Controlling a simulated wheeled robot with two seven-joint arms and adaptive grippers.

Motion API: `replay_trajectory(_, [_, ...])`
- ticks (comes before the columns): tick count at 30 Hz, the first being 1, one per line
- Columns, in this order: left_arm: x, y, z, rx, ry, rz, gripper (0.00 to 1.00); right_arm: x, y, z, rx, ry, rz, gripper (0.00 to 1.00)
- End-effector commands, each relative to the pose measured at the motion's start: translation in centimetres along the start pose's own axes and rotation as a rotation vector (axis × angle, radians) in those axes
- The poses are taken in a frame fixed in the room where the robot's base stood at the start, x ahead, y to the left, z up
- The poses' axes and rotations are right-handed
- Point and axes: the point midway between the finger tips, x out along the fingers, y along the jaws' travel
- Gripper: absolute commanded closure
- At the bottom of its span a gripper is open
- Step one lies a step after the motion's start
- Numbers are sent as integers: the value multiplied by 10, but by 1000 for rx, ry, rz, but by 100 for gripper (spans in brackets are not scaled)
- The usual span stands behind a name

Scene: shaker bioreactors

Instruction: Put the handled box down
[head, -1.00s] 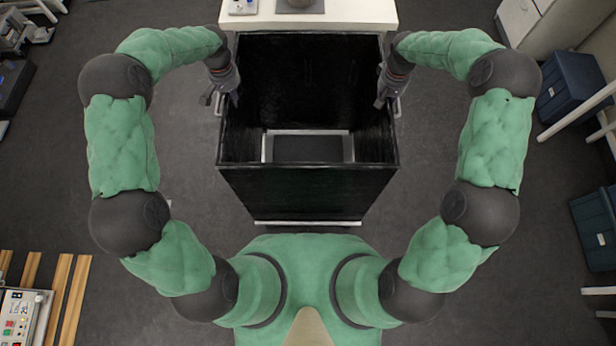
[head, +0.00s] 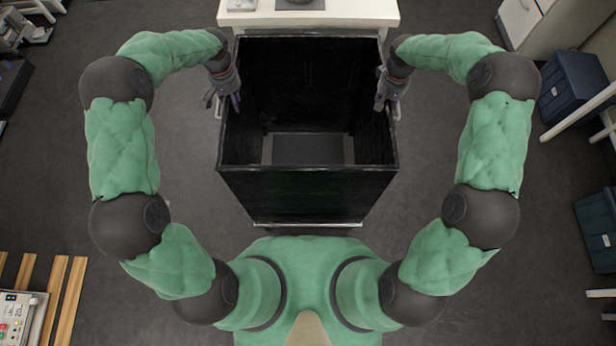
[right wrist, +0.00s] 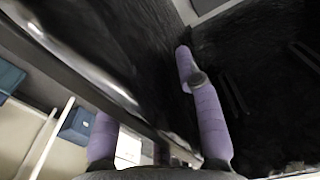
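The handled box (head: 308,192) is a large black open-topped box in front of my body in the head view, upright, with a lighter frame around its floor. My left gripper (head: 224,103) is at its left wall, with fingers on both sides of the rim, beside the left handle. My right gripper (head: 387,102) is at the right wall in the same way. In the right wrist view, one purple finger (right wrist: 208,115) is inside the box and the other is outside. Both grippers appear shut on the box's sides; the exact contact is hidden. The gap under the box cannot be judged.
A white table (head: 310,17) stands just beyond the box's far side. Blue bins (head: 570,85) and white frame legs are at the right. Wooden slats (head: 60,298) and a control panel (head: 18,318) are at the lower left. Dark floor on both sides of the box is clear.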

Motion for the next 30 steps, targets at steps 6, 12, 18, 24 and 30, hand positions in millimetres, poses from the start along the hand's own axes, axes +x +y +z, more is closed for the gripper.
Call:
replay_trajectory(6, [-1,0,0,0,1,0,60,-1,0,0,0,1,0,60])
replay_trajectory(12, [-8,-1,-1,-1,3,-1,60,-1,0,0,0,1,1,60])
replay_trajectory(18, [-39,-1,-2,0,5,-1,60,-1,1,0,0,1,1,60])
replay_trajectory(24, [-79,-1,-2,0,5,-1,60,0,1,0,0,1,1,60])
replay_trajectory(30, [-108,0,-1,0,3,0,60,0,1,0,0,1,1,60])
